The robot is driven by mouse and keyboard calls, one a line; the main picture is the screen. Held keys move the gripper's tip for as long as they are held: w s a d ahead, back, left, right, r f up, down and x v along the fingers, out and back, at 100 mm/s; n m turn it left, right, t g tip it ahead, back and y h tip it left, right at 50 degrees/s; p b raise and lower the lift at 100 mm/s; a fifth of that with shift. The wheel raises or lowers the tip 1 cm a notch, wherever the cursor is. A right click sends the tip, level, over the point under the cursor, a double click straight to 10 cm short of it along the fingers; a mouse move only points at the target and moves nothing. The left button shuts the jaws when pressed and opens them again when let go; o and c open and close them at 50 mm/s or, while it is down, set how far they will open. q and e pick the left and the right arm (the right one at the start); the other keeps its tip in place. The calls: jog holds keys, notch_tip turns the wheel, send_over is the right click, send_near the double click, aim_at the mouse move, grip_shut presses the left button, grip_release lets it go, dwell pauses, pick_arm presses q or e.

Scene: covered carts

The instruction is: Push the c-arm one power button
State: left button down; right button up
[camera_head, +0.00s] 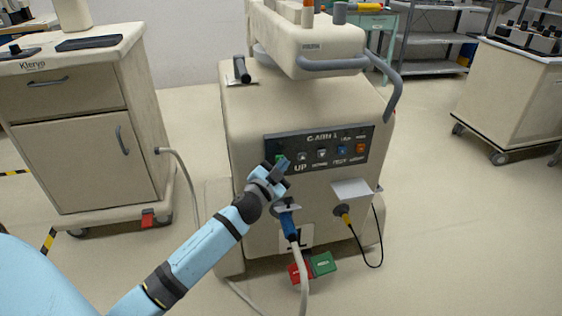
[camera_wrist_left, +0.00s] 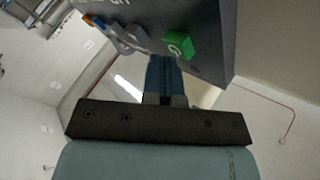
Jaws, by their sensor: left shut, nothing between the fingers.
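The C-arm 1 cart (camera_head: 308,103) stands in the middle of the head view, with a dark control panel (camera_head: 330,139) on its front. The green button at the panel's left end (camera_head: 279,158) is partly hidden behind my left gripper (camera_head: 281,168). In the left wrist view the green button (camera_wrist_left: 179,46) shows a white power symbol and stands out from the panel. My left gripper (camera_wrist_left: 162,62) is shut and empty, its tips close beside the button. I cannot tell whether they touch it. My right gripper is not in view.
Panel buttons continue rightward: UP, another dark one, a blue one (camera_head: 342,150) and an orange one (camera_head: 361,148). A blue plug (camera_head: 289,225) with a pale cable is below my gripper. Red and green pedals (camera_head: 322,264) lie on the floor. A cabinet (camera_head: 85,130) stands left.

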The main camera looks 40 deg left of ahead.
pick_arm(q)
jog(key=shift+w+a, duration=0.1)
dwell(0.3)
jog(key=shift+s+d, duration=0.45)
jog(key=shift+d, duration=0.05)
jog(key=s+d, duration=0.4)
jog(key=shift+d+p, duration=0.3)
jog(key=shift+p, duration=0.05)
dwell(0.5)
